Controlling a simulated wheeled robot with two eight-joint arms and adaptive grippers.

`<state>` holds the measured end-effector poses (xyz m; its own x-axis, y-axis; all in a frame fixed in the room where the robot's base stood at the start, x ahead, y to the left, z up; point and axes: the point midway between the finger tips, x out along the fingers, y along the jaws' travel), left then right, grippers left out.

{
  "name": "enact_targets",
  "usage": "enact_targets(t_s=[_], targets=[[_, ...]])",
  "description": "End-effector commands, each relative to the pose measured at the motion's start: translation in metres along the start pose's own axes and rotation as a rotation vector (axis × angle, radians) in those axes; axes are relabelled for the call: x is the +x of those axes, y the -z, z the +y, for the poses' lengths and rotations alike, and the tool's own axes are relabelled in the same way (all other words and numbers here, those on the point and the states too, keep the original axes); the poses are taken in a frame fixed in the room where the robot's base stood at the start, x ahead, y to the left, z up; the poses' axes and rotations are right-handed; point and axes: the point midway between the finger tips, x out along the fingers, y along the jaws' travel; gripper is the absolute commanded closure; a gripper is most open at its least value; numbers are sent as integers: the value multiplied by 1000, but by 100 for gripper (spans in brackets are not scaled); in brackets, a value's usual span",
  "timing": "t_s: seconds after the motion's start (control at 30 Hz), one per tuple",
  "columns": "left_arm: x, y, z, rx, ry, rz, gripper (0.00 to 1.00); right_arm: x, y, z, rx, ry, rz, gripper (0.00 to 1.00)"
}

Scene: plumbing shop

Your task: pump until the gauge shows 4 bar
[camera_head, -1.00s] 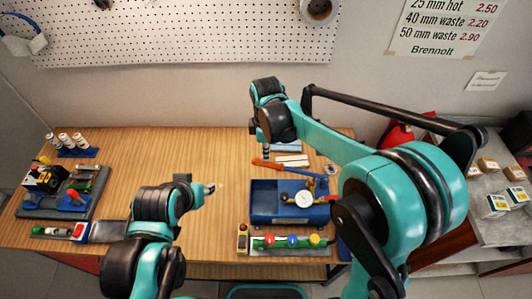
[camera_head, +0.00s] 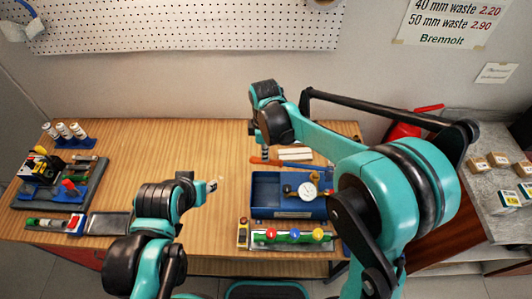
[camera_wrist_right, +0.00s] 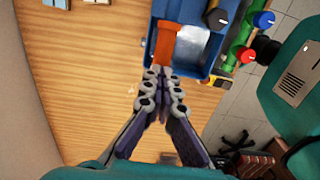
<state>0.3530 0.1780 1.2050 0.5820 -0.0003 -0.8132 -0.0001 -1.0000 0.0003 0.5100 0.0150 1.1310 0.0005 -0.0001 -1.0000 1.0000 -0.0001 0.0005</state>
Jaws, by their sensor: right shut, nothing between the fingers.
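The test pump is a blue box (camera_head: 265,192) on the bench with a round white gauge (camera_head: 307,190) on its right part. The gauge is too small to read. An orange lever (camera_head: 284,163) lies behind the box, and it also shows in the right wrist view (camera_wrist_right: 166,42). My right gripper (camera_head: 264,154) is over the lever's left end. In the right wrist view its fingers (camera_wrist_right: 163,76) are together at the lever's end, with nothing held between them. My left gripper (camera_head: 212,186) is left of the box, above bare bench, and its opening cannot be made out.
A green rail with coloured knobs (camera_head: 290,236) lies in front of the box. A grey tray with tools and fittings (camera_head: 62,185) is at the left, with white bottles in a blue rack (camera_head: 76,140) behind it. The middle of the bench (camera_head: 160,155) is clear.

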Motion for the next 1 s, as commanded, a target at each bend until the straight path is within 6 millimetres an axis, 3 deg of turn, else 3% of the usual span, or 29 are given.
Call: enact_targets(t_s=[1.0], targets=[[40, -29, 0, 0, 0, 0, 60, 63, 10, 0, -1, 0, 0, 100]])
